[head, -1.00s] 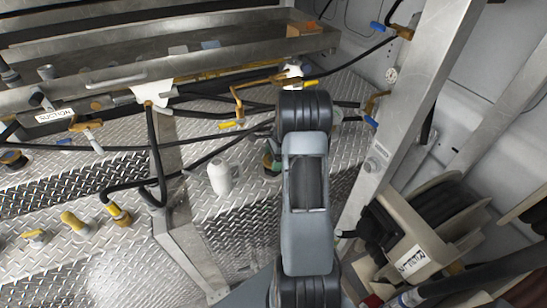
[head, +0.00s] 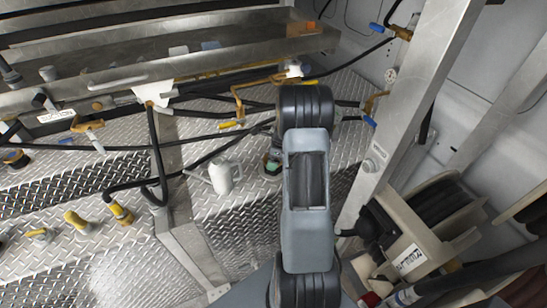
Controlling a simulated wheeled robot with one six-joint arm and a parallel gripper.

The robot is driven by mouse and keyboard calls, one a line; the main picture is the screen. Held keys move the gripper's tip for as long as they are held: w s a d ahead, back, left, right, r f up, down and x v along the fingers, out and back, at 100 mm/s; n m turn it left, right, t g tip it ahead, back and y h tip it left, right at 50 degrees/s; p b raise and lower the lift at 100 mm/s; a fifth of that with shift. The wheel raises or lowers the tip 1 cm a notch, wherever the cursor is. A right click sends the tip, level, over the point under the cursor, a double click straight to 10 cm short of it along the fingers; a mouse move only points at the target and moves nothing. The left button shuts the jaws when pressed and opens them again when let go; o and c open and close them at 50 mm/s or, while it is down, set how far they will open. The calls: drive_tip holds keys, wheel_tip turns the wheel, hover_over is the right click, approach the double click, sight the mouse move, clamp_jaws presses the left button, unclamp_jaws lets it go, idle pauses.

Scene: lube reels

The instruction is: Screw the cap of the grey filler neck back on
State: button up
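A short round fitting (head: 270,168) with a greenish top stands on the tread-plate deck just left of my arm. It is partly hidden by the arm, and I cannot tell whether it is the grey filler neck or whether a cap is on it. No loose cap can be made out. My gripper is not in view; only grey and black links of my arm show, in the middle of the picture.
A pale jug (head: 222,176) stands left of the fitting. Yellow fittings (head: 78,222) (head: 119,213) sit on the deck at left. Black hoses (head: 155,160) cross the deck. A metal post (head: 410,110) and a hose reel (head: 430,215) stand at right. A metal tray (head: 215,62) spans the back.

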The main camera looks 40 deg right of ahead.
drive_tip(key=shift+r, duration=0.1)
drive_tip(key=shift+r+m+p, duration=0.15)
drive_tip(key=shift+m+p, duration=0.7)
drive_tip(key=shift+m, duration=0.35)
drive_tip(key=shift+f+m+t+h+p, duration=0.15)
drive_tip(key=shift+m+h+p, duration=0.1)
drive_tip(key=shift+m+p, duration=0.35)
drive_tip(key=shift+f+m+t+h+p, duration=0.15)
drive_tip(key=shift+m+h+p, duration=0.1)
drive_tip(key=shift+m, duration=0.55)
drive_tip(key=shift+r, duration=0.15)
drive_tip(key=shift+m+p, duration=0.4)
drive_tip(key=shift+p, duration=0.2)
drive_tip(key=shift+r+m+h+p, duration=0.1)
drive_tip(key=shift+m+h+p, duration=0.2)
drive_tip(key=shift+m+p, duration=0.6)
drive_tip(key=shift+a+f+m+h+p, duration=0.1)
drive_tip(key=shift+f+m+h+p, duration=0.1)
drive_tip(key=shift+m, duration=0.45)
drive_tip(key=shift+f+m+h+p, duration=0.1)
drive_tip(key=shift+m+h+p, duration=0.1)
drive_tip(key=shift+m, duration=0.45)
